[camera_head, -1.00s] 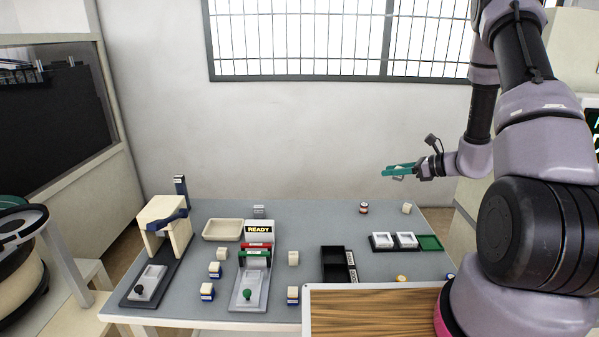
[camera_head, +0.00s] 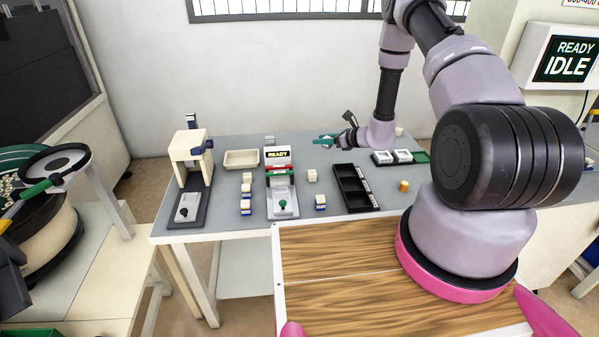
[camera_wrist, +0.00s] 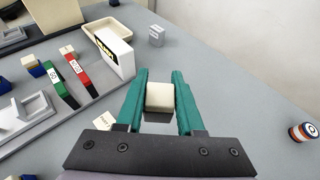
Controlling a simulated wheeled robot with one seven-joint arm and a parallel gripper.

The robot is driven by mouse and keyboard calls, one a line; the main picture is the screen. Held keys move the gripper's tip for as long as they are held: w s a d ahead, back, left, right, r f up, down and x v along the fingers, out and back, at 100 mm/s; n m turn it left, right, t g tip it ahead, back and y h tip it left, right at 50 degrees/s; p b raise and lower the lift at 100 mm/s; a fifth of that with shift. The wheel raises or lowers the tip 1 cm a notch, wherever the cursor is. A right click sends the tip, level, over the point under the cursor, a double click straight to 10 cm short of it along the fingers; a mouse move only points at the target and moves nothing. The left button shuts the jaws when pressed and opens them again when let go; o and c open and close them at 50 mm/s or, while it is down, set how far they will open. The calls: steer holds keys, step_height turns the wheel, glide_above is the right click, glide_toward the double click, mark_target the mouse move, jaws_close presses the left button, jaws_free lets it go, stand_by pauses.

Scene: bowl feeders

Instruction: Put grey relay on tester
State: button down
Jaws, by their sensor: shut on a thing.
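My gripper (camera_head: 326,140) is over the back of the bench, to the right of the tester; it also shows in the wrist view (camera_wrist: 160,90). Its teal fingers are shut on a small block (camera_wrist: 159,97) with a pale top and a darker grey lower side, held between the tips. The tester (camera_head: 283,200) has a READY sign, red and green labelled bars and a green knob; its sign (camera_wrist: 115,52) is left of my fingers in the wrist view. A small grey box (camera_wrist: 156,36) stands on the bench behind the tester.
A press-like fixture (camera_head: 190,165) and an empty cream tray (camera_head: 241,160) stand left. Several pale and blue-sided blocks flank the tester.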

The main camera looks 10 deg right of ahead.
glide_above(320, 168)
step_height(320, 168, down, 6)
steer(key=shift+r, duration=0.2)
steer(key=shift+f, duration=2.15)
steer(key=shift+f, duration=0.15)
steer(key=c, duration=0.5)
jaws_free()
